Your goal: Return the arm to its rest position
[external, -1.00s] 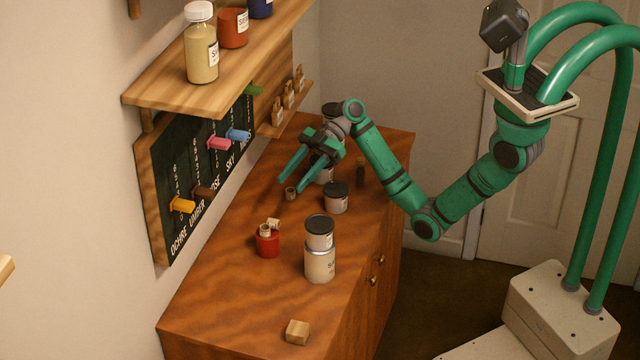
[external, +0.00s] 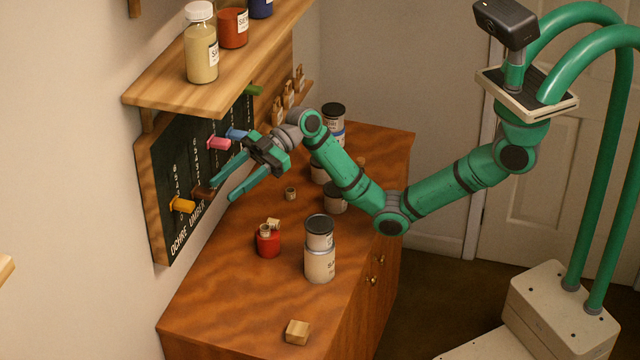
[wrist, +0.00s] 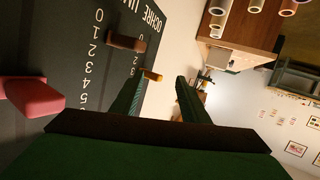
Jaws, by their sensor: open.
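My green arm reaches left over the wooden cabinet (external: 215,300). My gripper (external: 222,183) is open and empty, its two fingers spread and pointing left toward the dark peg board (external: 172,160). In the external view it overlaps the board near the brown peg (external: 203,193). In the wrist view the fingers (wrist: 160,95) have nothing between them but distant room. The board fills the left of that view, with the pink peg (wrist: 35,97), the brown peg (wrist: 127,42) and the ochre peg (wrist: 152,75).
Stacked cans (external: 319,248), a red jar (external: 268,241), a small wooden block (external: 297,332) and more cans (external: 333,115) stand on the cabinet. A wall shelf (external: 165,85) with bottles overhangs the board above my gripper. The cabinet's front left is clear.

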